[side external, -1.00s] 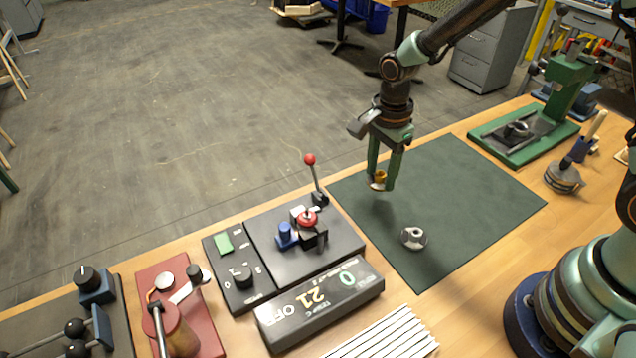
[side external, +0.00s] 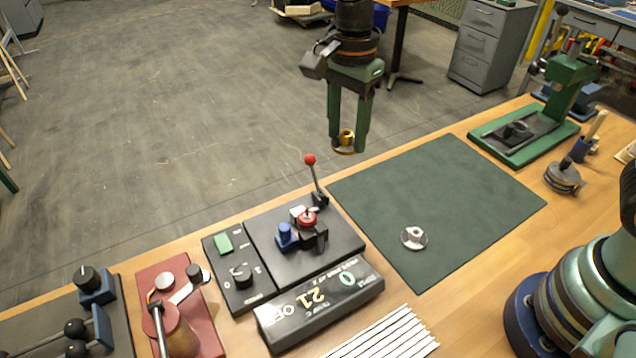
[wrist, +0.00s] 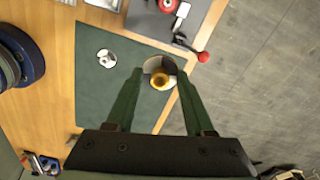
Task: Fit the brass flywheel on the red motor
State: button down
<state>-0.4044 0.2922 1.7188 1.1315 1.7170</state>
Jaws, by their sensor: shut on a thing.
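The brass flywheel (side external: 346,142) is a small gold hub with a flange. My gripper (side external: 347,146) is shut on it, and it hangs between the green fingertips, well above the bench. It also shows between the fingertips in the wrist view (wrist: 160,78). The red motor (side external: 307,218) sits on the dark test stand, below and to the left of my gripper in the side view, beside a blue part (side external: 286,234). In the wrist view the red motor (wrist: 168,5) is at the top edge, partly cut off.
A silver flywheel (side external: 414,238) lies on the green mat (side external: 470,190). A lever with a red knob (side external: 310,160) rises close behind the motor. A display box (side external: 318,303) lies in front of the stand. A green press (side external: 530,135) stands at right. Most of the mat is clear.

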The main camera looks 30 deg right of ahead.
jog(key=a+f, duration=0.1)
jog(key=a, duration=0.1)
jog(key=s+a+n, duration=0.1)
jog(key=a, duration=0.2)
jog(key=a+f+n, duration=0.1)
jog(key=a, duration=0.2)
jog(key=shift+s+a+f, duration=0.25)
jog(key=shift+s+f, duration=0.1)
jog(key=shift+f, duration=3.65)
jog(key=shift+c, duration=1)
grip_release()
notch_tip(320, 180, up, 12)
